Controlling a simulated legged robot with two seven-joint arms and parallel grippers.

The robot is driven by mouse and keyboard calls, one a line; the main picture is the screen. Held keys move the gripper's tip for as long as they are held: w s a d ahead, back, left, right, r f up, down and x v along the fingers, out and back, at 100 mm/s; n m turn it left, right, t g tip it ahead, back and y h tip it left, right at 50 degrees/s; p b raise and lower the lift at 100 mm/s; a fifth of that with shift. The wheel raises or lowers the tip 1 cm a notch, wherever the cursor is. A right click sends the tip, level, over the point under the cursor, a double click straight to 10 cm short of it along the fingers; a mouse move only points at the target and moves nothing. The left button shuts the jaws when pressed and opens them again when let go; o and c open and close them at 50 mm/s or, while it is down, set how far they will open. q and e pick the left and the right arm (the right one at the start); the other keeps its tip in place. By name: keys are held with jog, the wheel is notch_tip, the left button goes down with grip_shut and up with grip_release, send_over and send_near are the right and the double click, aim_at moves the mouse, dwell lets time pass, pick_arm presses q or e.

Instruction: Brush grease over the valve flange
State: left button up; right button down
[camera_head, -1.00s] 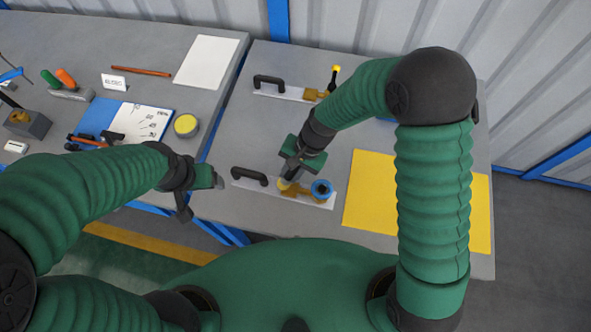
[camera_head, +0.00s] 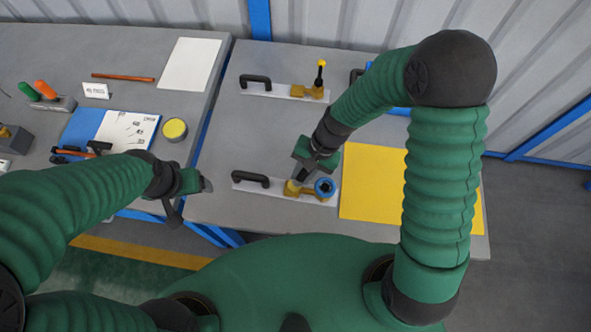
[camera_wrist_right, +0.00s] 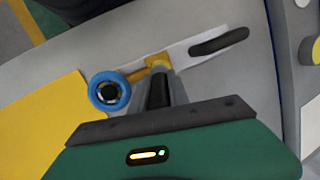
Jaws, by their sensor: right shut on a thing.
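The brass valve with a blue ring (camera_head: 324,187) lies on a white plate with a black handle (camera_head: 250,179) at the front of the right table. Its yellow-brass flange end (camera_head: 291,188) is beside the ring; both also show in the right wrist view, the blue ring (camera_wrist_right: 109,92) left of the flange (camera_wrist_right: 158,61). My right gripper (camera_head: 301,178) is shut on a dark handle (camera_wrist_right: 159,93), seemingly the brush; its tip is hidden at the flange. I cannot tell if it touches. My left gripper (camera_head: 207,186) hovers left of the plate; its jaws are unclear.
A round tin with a yellow top (camera_head: 174,129) stands on the left table by an open notebook (camera_head: 128,132). A second plate with a brass valve (camera_head: 307,92) lies further back. A yellow mat (camera_head: 372,190) lies right of the front plate. A gap separates the tables.

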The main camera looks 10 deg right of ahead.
jog(key=shift+w, duration=0.1)
jog(key=shift+w+a+p, duration=0.1)
jog(key=shift+a+p, duration=0.05)
jog(key=shift+p, duration=0.2)
jog(key=shift+w+a+f, duration=0.1)
jog(key=shift+w+a, duration=0.15)
jog(key=shift+a, duration=0.2)
jog(key=a, duration=0.1)
jog(key=a+p, duration=0.1)
jog(key=a, duration=0.1)
jog(key=shift+w+a, duration=0.2)
jog(key=shift+w, duration=0.2)
jog(key=shift+w+a, duration=0.2)
jog(key=shift+a, duration=0.15)
jog(key=shift+d, duration=0.25)
pick_arm(q)
jog(key=w+p+v, duration=0.1)
jog(key=p+v, duration=0.4)
jog(key=v, duration=0.2)
jog(key=shift+w+d+r, duration=0.25)
jog(key=shift+d, duration=0.1)
pick_arm(e)
notch_tip(320, 180, up, 6)
pick_arm(q)
jog(key=shift+d+p, duration=0.1)
jog(key=shift+p, duration=0.2)
